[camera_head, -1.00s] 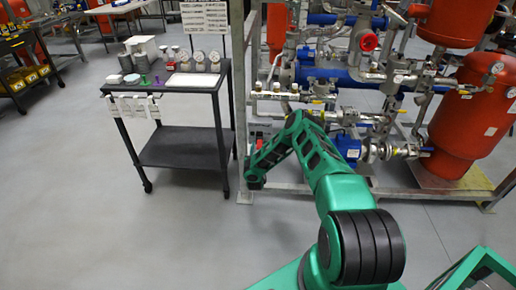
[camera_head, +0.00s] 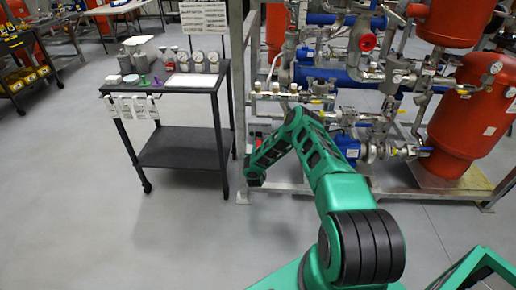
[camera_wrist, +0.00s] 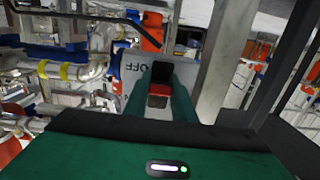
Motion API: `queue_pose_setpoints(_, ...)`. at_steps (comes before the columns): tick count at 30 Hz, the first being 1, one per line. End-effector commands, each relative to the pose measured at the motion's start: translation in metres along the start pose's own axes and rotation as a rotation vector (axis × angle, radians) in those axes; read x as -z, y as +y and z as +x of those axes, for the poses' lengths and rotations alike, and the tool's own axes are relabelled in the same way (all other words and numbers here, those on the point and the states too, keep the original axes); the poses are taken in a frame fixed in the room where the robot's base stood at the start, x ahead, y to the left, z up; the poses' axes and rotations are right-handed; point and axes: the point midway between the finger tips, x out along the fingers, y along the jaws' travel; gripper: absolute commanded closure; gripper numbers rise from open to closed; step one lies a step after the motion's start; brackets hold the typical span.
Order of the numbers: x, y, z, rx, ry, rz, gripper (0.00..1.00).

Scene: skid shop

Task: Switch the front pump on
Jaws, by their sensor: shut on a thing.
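In the wrist view, my gripper (camera_wrist: 160,80) is shut on a dark and red switch handle (camera_wrist: 160,90), with one green finger on each side of it. A pale plate (camera_wrist: 133,66) behind it carries the word OFF, left of the handle. The handle's exact setting is partly hidden by the fingers. In the head view, my arm reaches to the left end of the pump skid, and its fingers are out of sight there. A blue pump motor (camera_head: 347,147) sits low on the skid, right of my forearm.
The skid frame's upright post (camera_head: 238,90) stands close to my wrist. A black cart (camera_head: 185,147) with gauges and small parts is just left of it. Pipes, valves and red tanks (camera_head: 465,115) fill the right. The floor at the front left is clear.

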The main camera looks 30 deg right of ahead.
Motion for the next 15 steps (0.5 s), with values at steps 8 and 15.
queue_pose_setpoints(8, 0.011, -0.003, -0.002, 0.004, -0.174, 0.003, 0.99)
queue_pose_setpoints(15, 0.021, -0.004, -0.003, 0.004, -0.369, 0.002, 0.99)
